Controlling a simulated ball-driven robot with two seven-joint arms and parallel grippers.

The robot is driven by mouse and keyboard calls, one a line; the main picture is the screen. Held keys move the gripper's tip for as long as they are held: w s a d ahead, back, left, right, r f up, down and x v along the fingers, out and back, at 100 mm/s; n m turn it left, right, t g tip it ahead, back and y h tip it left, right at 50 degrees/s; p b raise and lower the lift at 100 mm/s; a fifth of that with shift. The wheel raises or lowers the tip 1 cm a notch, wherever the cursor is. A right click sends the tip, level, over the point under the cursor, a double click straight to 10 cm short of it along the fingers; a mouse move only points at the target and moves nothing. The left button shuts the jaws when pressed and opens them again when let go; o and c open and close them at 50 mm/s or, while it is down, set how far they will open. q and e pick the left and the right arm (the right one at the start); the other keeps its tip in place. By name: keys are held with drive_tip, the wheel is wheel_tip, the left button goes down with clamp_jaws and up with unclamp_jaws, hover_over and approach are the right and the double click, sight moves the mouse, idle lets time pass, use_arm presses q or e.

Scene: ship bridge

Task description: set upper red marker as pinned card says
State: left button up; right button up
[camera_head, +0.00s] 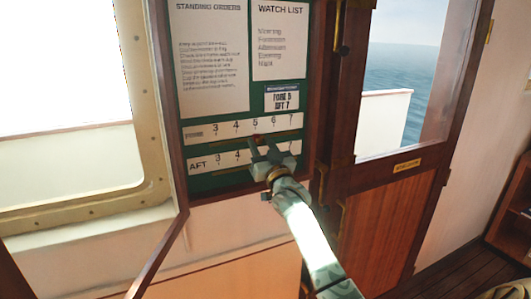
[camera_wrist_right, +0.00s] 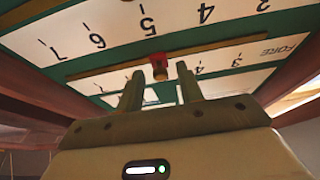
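The upper red marker (camera_wrist_right: 159,64) sits on the brass rail (camera_wrist_right: 105,69) under the FORE strip, upside down in the right wrist view. It appears close to the 5, which it seems to hide there. My right gripper (camera_head: 265,147) is at the board, covering the marker's area in the head view. In the right wrist view its two fingers (camera_wrist_right: 160,72) are apart, with the marker between their tips in the picture; contact does not show. The pinned card (camera_head: 281,98) reads FORE 5, AFT 7. My left gripper is out of view.
The FORE strip (camera_head: 232,128) is above the AFT strip (camera_head: 205,163). The lower marker cannot be made out. A standing orders sheet (camera_head: 210,75) and watch list (camera_head: 279,50) hang above. A wooden door (camera_head: 375,225) stands right, a window frame (camera_head: 155,165) left.

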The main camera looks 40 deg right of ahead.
drive_tip(key=b+v, duration=0.1)
drive_tip(key=v, duration=1.5)
